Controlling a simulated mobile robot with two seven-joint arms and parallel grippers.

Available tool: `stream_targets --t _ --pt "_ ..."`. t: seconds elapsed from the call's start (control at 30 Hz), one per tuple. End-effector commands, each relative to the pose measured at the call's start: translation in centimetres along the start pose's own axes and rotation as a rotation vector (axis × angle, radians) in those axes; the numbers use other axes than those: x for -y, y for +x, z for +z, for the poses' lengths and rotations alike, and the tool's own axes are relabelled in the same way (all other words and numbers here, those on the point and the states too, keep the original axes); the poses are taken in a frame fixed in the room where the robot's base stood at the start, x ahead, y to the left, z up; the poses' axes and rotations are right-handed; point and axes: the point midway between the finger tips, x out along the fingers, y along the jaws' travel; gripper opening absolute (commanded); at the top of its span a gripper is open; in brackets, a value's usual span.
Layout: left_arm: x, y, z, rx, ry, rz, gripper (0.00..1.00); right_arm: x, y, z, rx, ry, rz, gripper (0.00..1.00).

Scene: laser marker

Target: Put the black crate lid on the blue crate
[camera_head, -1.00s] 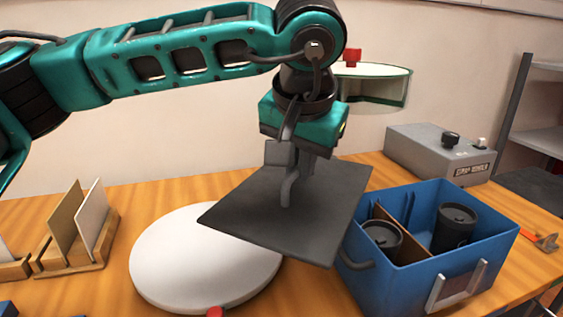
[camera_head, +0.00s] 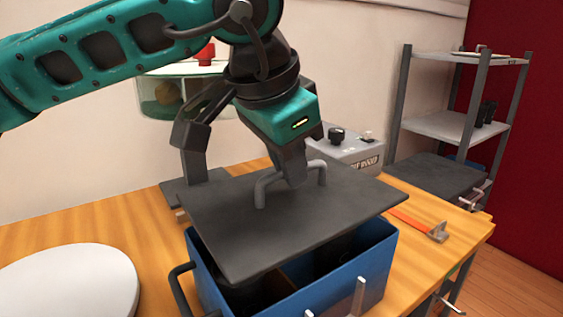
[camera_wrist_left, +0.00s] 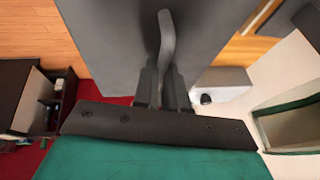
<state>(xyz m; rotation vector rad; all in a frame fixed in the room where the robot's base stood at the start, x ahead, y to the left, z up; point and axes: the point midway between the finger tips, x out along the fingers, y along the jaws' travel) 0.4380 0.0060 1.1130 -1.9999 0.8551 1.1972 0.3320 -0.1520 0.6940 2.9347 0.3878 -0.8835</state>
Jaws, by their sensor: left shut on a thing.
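The black crate lid (camera_head: 310,215) is a flat dark plate with a grey bar handle (camera_head: 264,184) on top. My left gripper (camera_head: 296,183) is shut on the handle. The left wrist view shows the fingers (camera_wrist_left: 163,92) closed at the handle (camera_wrist_left: 167,40) over the lid (camera_wrist_left: 115,45). The blue crate (camera_head: 345,285) stands on the table under the lid. The lid hangs over the crate's back part and looks a little above its rim; its front opening still shows. Most of the crate's inside is hidden. My right gripper is not in view.
A white round disc (camera_head: 70,285) lies on the wooden table (camera_head: 150,222) at left. A grey control box (camera_head: 350,150) stands behind the lid. An orange-handled tool (camera_head: 415,222) lies at right. A grey shelf rack (camera_head: 455,125) stands beyond the table.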

Motion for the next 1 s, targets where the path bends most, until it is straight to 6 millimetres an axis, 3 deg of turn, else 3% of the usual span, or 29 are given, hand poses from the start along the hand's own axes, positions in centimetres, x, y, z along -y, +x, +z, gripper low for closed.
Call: stream_targets --t 1.0 --pt "-0.9 4.2 1.7 -0.002 0.002 0.001 0.00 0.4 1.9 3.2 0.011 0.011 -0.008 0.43"
